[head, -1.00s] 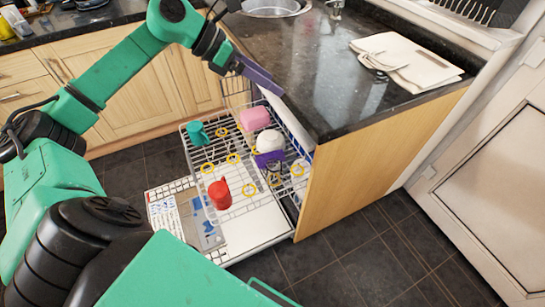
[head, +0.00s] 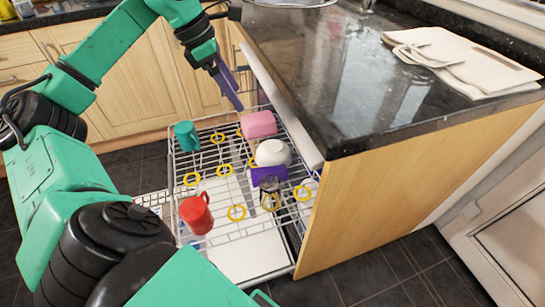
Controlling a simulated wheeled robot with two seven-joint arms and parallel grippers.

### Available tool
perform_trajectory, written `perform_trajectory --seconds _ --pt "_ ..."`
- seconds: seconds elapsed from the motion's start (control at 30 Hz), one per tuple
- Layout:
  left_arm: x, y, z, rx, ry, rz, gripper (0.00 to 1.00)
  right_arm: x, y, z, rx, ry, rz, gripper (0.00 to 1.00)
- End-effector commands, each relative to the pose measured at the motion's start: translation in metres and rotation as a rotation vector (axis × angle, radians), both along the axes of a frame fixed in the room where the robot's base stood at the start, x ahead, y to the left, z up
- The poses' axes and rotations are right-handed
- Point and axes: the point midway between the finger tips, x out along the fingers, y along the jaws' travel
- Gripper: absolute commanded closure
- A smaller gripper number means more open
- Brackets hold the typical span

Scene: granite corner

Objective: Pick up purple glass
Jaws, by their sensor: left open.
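A purple item (head: 268,176), which looks like the purple glass, is in the pulled-out dishwasher rack (head: 248,230), just in front of a white bowl-like item (head: 272,153). Its exact shape is hard to tell at this size. My left gripper (head: 238,106) is open and empty, with its long purple-grey fingers pointing down at the back of the rack. It is above and behind the purple item, close to a pink cup (head: 259,125). My right gripper is not in view.
A teal cup (head: 186,138) and a red mug (head: 195,214) stand in the rack among several yellow rings. The dark granite counter (head: 350,85) and its wooden side panel (head: 380,195) border the rack on the right. White folded boards (head: 455,60) lie on the counter.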

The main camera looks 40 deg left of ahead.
Motion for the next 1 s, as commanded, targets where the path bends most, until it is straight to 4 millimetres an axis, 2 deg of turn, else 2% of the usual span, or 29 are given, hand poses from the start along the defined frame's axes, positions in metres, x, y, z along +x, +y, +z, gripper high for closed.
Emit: perform_trajectory --seconds 0.03,0.13,0.2,0.3,0.43,0.53,0.8,1.0 --pt "0.0 0.0 -0.039 0.0 0.0 0.0 0.06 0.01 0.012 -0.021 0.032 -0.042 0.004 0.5" --pt "0.0 0.0 -0.089 -0.001 0.001 0.0 0.06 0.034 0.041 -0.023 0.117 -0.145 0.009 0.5" --pt "0.0 0.0 -0.129 -0.001 0.001 0.0 0.06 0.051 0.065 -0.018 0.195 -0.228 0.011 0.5" --pt "0.0 0.0 -0.168 -0.001 -0.001 0.0 0.06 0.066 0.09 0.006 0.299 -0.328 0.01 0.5" --pt "0.0 0.0 -0.185 0.0 -0.001 0.0 0.06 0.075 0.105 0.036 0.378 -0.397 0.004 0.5" --pt "0.001 -0.002 -0.19 -0.001 0.0 -0.001 0.06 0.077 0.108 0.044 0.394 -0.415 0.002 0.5" --pt "0.019 -0.02 -0.25 -0.003 0.0 -0.003 0.06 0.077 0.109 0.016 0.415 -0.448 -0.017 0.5" --pt "0.026 -0.026 -0.273 -0.003 0.0 -0.001 0.06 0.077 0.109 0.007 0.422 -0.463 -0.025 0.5"
